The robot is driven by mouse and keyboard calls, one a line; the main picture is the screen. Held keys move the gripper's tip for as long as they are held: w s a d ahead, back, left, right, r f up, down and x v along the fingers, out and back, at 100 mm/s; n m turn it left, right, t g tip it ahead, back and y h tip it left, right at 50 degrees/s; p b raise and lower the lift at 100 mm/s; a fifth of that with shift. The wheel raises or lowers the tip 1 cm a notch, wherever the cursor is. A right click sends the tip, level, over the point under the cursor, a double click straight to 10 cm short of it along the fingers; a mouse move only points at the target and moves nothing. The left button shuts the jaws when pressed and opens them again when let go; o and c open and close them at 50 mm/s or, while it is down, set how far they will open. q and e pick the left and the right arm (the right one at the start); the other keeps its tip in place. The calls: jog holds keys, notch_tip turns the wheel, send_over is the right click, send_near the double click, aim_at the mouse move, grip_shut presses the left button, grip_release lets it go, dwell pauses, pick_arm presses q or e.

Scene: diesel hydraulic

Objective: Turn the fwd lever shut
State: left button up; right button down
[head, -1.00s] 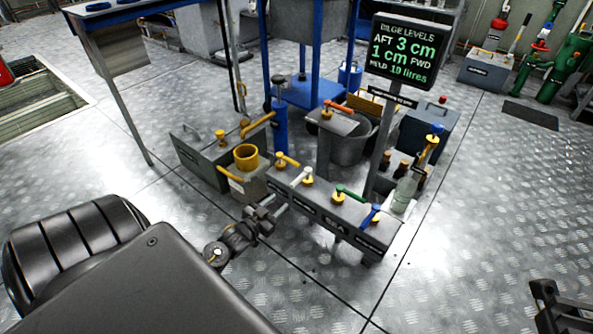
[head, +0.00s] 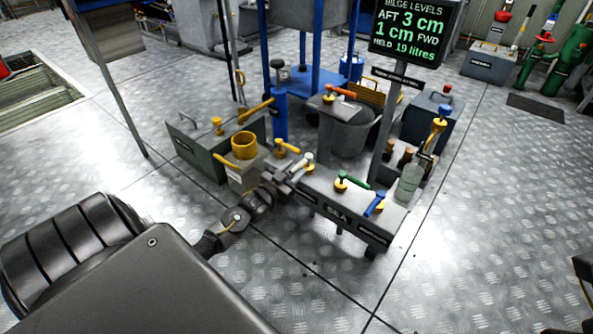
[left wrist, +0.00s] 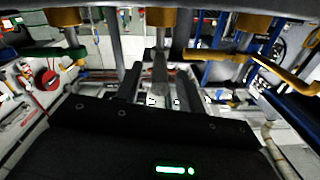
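A grey valve bench (head: 345,210) carries a row of levers on brass-coloured stems: a yellow lever (head: 287,147), a white lever (head: 302,165), a green lever (head: 354,181) and a blue lever (head: 375,204). The labels on its front are too small to read, so I cannot tell which is the fwd lever. My left gripper (head: 283,180) is at the white lever. In the left wrist view, the white lever (left wrist: 160,70) stands between its two spread fingers; contact is not clear. Only a dark part of my right arm shows at the right edge.
A sign (head: 408,32) reads aft 3 cm, fwd 1 cm, held 19 litres. A yellow cup (head: 244,146) stands left of the gripper. A clear bottle (head: 408,184) stands by the bench's right end. Open floor lies in front.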

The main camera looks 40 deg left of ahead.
pick_arm(q)
jog(key=shift+w, duration=0.9)
jog(key=shift+c, duration=0.2)
grip_shut()
